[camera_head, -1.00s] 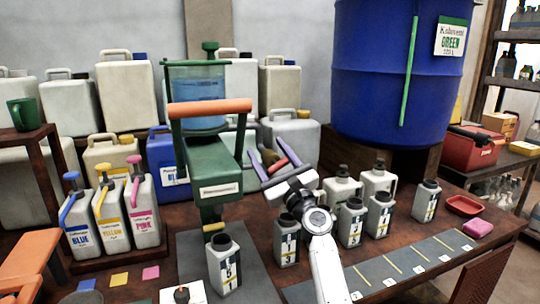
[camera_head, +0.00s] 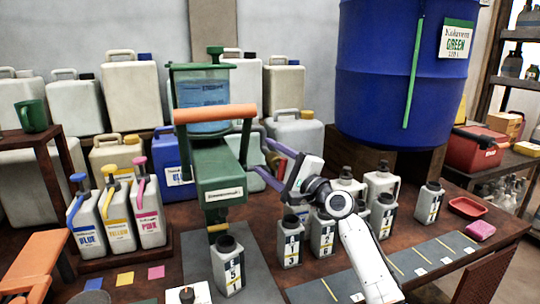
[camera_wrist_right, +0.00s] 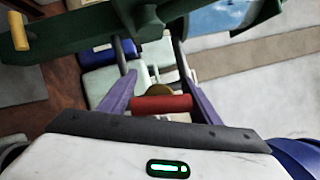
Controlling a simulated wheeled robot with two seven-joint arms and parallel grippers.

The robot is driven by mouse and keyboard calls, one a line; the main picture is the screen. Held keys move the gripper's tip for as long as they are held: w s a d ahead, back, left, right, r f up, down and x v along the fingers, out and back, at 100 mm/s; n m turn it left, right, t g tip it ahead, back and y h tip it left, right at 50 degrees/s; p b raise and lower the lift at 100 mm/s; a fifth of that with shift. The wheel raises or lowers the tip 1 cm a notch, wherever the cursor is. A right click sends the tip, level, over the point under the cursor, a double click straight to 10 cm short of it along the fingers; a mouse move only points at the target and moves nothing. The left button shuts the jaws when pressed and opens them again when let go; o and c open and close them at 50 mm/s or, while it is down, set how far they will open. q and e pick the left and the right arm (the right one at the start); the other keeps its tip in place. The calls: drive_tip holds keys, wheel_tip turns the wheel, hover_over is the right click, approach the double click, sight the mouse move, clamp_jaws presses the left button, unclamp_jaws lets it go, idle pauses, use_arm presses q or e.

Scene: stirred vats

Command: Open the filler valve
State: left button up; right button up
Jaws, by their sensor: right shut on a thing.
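The green filler (camera_head: 219,185) stands mid-table, with a clear tank of blue liquid (camera_head: 203,92) on top and an orange bar (camera_head: 214,113) across its front. A dark-necked bottle labelled 5 (camera_head: 228,268) stands upright below its yellow-tipped spout (camera_head: 217,228). My right gripper (camera_head: 272,160) is at the filler's right side. In the right wrist view its purple fingers (camera_wrist_right: 161,94) are shut on a red handle (camera_wrist_right: 162,104), which lies crosswise between them below the green body. In the head view the fingers and wrist hide most of this handle. My left gripper is not in view.
Several small bottles (camera_head: 290,240) stand right of the filler, close to my right forearm. A blue drum (camera_head: 390,80) stands behind. Blue, yellow and pink pump jugs (camera_head: 118,220) stand at left. A grey strip with yellow lines (camera_head: 405,268) is clear at right.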

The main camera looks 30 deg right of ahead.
drive_tip(key=shift+f+n+g+p, duration=0.1)
drive_tip(key=shift+n+g+p, duration=0.25)
drive_tip(key=shift+n, duration=0.55)
drive_tip(key=shift+f+n, duration=0.1)
drive_tip(key=shift+n, duration=0.2)
drive_tip(key=o, duration=1)
drive_tip(key=s+d, duration=0.1)
drive_tip(key=s, duration=0.9)
drive_tip(key=shift+d+f, duration=0.25)
drive_tip(key=shift+f, duration=0.05)
drive_tip(key=shift+s, duration=0.15)
